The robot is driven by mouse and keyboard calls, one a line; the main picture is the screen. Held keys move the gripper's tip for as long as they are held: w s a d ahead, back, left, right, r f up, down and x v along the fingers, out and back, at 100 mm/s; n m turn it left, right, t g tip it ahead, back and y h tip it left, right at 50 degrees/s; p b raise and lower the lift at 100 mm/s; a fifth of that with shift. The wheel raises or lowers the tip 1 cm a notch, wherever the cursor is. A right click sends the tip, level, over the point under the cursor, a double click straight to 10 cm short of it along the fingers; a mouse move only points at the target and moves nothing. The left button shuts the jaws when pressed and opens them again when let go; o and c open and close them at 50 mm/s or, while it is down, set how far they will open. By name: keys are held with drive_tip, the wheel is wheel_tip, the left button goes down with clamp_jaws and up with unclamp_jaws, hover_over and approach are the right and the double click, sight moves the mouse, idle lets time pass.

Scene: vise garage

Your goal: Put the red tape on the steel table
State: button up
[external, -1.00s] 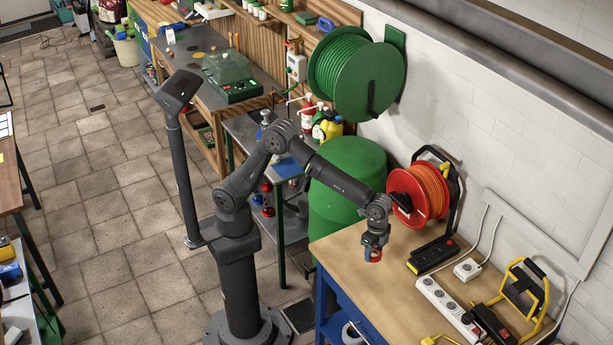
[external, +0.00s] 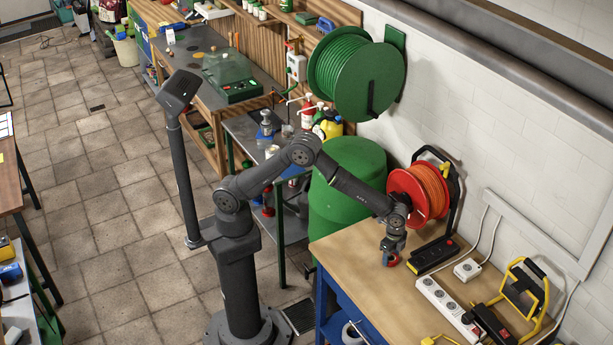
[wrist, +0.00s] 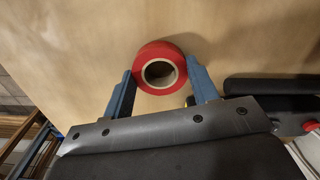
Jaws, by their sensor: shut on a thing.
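The red tape (wrist: 160,48) is a red roll with a pale core, between the two blue fingers of my gripper (wrist: 160,72) in the wrist view. My gripper is shut on it, one finger at each side. In the external view the gripper (external: 391,258) and the tape are over the wooden tabletop (external: 345,252) of the blue-framed bench. I cannot tell whether the tape touches the wood. A grey-topped table (external: 240,127) with green legs, which looks like the steel table, stands further back, left of the green barrel.
A red cable reel (external: 412,195) and a black power strip (external: 433,255) are close to the right of my gripper. A white power strip (external: 447,305) lies nearer. The green barrel (external: 340,195) stands between the bench and the grey table, where several bottles (external: 328,124) stand.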

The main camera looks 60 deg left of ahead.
drive_tip(key=shift+f, duration=0.15)
drive_tip(key=o, duration=0.9)
drive_tip(key=shift+o, duration=0.2)
drive_tip(key=shift+o, duration=0.6)
wheel_tip(320, 180, up, 12)
drive_tip(key=shift+r, duration=0.2)
